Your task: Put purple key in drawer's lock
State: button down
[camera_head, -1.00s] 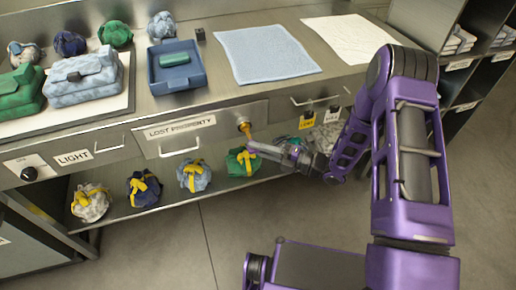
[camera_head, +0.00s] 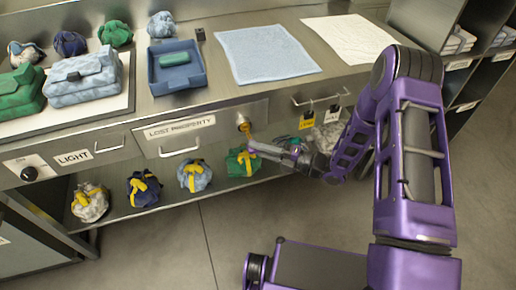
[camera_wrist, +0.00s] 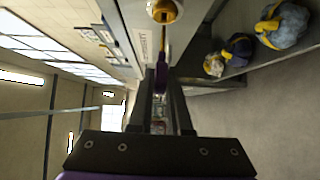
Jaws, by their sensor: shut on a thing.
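The lost property drawer (camera_head: 205,134) is shut, with a round brass lock (camera_head: 244,124) near its right end. In the wrist view the lock (camera_wrist: 165,11) is at the top edge. My gripper (camera_head: 256,148) is just below and to the right of the lock. It is shut on the purple key (camera_wrist: 161,78), whose purple head sits between the fingers (camera_wrist: 162,75). The key's brass shaft points at the lock and meets it in the picture. I cannot tell whether its tip is inside or just in front.
Several tied bags (camera_head: 194,175) lie on the lower shelf, a green one (camera_head: 240,160) close beside my gripper. Tags (camera_head: 307,121) hang from a rail to the right. A blue tray (camera_head: 177,75) and a blue cloth (camera_head: 265,53) lie on the counter.

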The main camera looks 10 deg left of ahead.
jog(key=shift+w+a, duration=0.6)
jog(key=shift+w, duration=0.3)
jog(key=shift+w+a, duration=0.55)
jog(key=shift+w, duration=0.35)
dwell(4.0)
jog(key=shift+c, duration=0.7)
grip_release()
jog(key=shift+d, duration=0.15)
jog(key=d, duration=0.6)
jog(key=shift+s+d, duration=0.35)
jog(key=shift+s, duration=0.05)
